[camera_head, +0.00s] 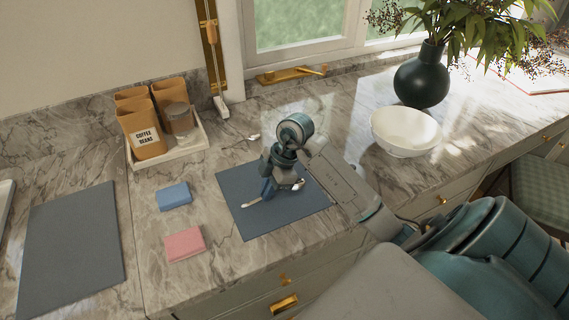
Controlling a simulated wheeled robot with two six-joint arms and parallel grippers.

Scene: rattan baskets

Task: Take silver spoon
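A silver spoon (252,203) lies on a dark grey-blue mat (243,225) on the marble counter. Its lower-left end shows, and a bright piece also shows at the right of my gripper; the middle is hidden. My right gripper (268,189) points down over the mat, with its fingers at the spoon. I cannot tell whether the fingers are closed on it. Another small silver piece (254,137), perhaps a spoon, lies on the counter behind the mat. My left gripper is not in view.
A blue cloth (174,196) and a pink cloth (185,244) lie left of the mat. A white bowl (405,131) and a dark vase (421,77) stand at the right. Another dark mat (72,250) lies far left.

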